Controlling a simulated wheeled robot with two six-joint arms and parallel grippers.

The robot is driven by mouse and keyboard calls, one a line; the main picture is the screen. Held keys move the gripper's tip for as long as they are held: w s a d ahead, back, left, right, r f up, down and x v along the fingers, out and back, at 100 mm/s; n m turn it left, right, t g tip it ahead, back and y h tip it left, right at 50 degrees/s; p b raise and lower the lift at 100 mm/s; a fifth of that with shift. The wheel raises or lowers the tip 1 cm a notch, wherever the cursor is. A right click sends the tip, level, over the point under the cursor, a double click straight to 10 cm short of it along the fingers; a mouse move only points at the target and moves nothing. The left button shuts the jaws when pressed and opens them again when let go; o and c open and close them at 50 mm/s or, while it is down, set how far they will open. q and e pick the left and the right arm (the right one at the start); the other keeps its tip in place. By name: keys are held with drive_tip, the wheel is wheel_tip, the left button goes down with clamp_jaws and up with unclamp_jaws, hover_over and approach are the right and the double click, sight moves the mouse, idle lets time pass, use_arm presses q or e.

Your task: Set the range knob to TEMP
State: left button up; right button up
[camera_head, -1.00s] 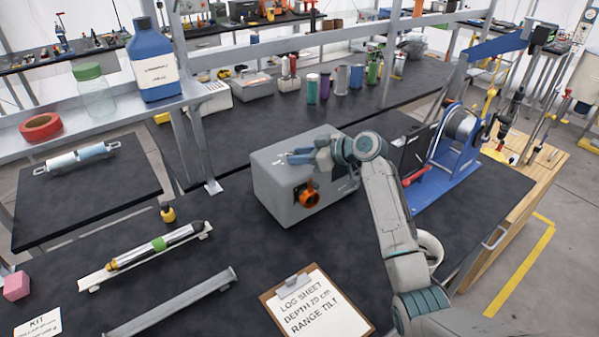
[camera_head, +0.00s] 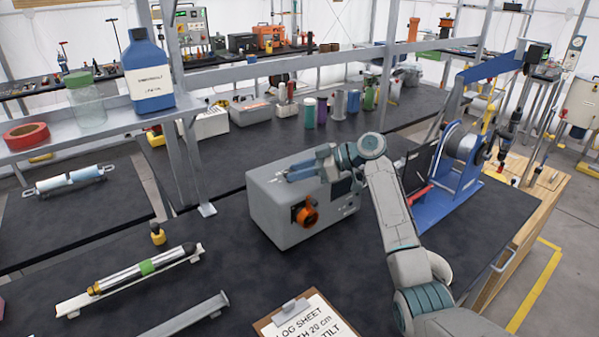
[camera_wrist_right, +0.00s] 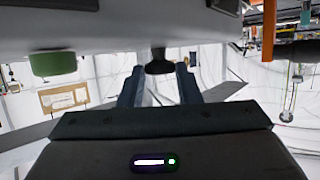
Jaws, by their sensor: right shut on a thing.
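The grey instrument box (camera_head: 268,210) stands on the dark bench in the head view, with an orange round part (camera_head: 306,216) on its front. My right gripper (camera_head: 287,175) reaches over the box from the right, its fingers at the upper part of the box. In the right wrist view a dark knob (camera_wrist_right: 158,64) sticks out from the pale box surface between the two fingertips, and the gripper is shut on it. A green round part (camera_wrist_right: 53,64) shows to its left. The knob's pointer and any TEMP mark cannot be made out. My left gripper is not in view.
A blue reel stand (camera_head: 450,185) with a red handle is right of the box, near my right arm. A clipboard log sheet (camera_head: 315,322) lies in front, partly cut off. A metal cylinder (camera_head: 140,270) on a white rack lies at left.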

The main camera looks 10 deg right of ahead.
drive_tip(key=shift+f, duration=0.1)
drive_tip(key=o, duration=0.9)
drive_tip(key=shift+o, duration=0.2)
drive_tip(key=shift+d, duration=0.1)
drive_tip(key=shift+s+d, duration=0.15)
drive_tip(key=shift+d, duration=0.1)
drive_tip(key=b+v, duration=0.3)
drive_tip(key=v, duration=0.7)
drive_tip(key=shift+r+b, duration=0.2)
drive_tip(key=shift+b, duration=0.1)
